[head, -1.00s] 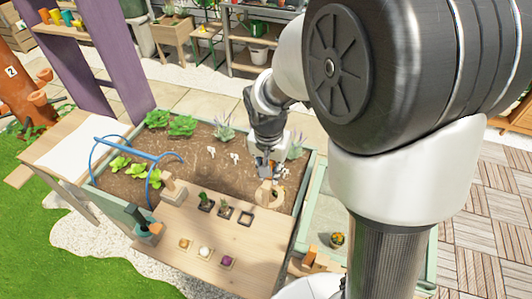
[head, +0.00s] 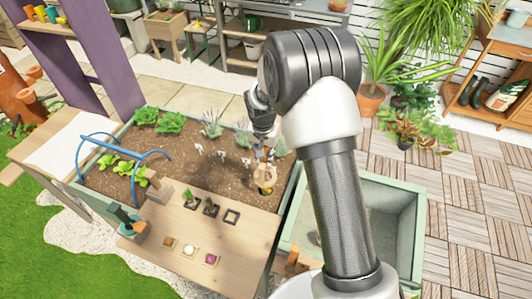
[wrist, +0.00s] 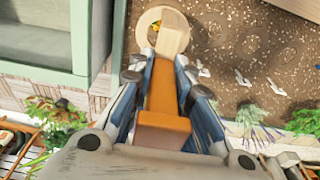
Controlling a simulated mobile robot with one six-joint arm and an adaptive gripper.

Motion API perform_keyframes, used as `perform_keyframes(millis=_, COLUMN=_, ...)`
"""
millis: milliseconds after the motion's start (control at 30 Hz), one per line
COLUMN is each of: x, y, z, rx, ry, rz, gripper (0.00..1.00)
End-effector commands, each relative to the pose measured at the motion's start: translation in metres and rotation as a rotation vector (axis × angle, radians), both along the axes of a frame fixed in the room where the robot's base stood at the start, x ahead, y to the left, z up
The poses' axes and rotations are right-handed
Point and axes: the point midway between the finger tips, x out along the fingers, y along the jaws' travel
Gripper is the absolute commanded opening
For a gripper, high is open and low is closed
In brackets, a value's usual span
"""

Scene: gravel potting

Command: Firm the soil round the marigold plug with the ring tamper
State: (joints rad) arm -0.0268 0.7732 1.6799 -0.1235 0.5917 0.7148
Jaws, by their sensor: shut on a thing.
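My gripper (wrist: 160,90) is shut on the orange grip of the ring tamper (wrist: 172,38), which has a pale wooden block and ring. In the head view, my gripper (head: 266,147) is over the right end of the soil bed, with the tamper (head: 261,174) below it. The marigold plug (wrist: 155,27) shows as a bit of orange and green inside the ring; the tamper's block hides most of it. The ring is around the plug, beside the bed's wall. I cannot tell whether the ring touches the soil (wrist: 225,45).
White markers (wrist: 243,78) and lavender (wrist: 262,138) stand in the bed near my gripper. A wooden board (head: 225,235) in front bears small pots and a square frame. A green-walled box (head: 385,215) is at right. Blue hoops (head: 120,150) arch over the bed's left end.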

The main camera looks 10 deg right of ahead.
Motion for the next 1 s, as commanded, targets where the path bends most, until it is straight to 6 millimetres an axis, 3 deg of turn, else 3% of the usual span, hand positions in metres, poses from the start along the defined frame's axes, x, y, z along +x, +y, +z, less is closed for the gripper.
perform_keyframes(millis=600, x=0.000, y=0.000, z=-0.073, rx=0.000, ry=0.001, rz=-0.001, gripper=0.00)
perform_keyframes(millis=1000, x=0.000, y=0.000, z=-0.077, rx=0.000, ry=0.000, rz=0.000, gripper=0.00)
